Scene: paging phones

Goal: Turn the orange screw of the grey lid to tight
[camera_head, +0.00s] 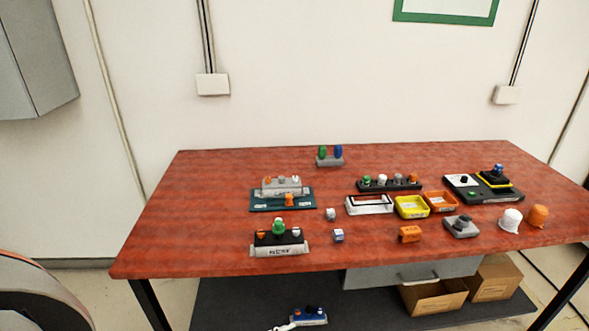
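A grey block that looks like the grey lid (283,189) sits on a dark teal base (259,206) at the left of the red table. Small orange, grey and white pieces stand along its top; the orange one at its left end looks like the orange screw (267,181). How far the screw is turned is too small to tell. Another orange piece (289,200) stands in front of the grey block on the teal base. Neither of my grippers is in view.
On the red table (200,225), a black-and-white unit with a green knob (279,228) stands in front of the teal base. A white tray (369,206), yellow bin (411,208) and orange bin (441,202) stand mid-right. The table's left end is clear.

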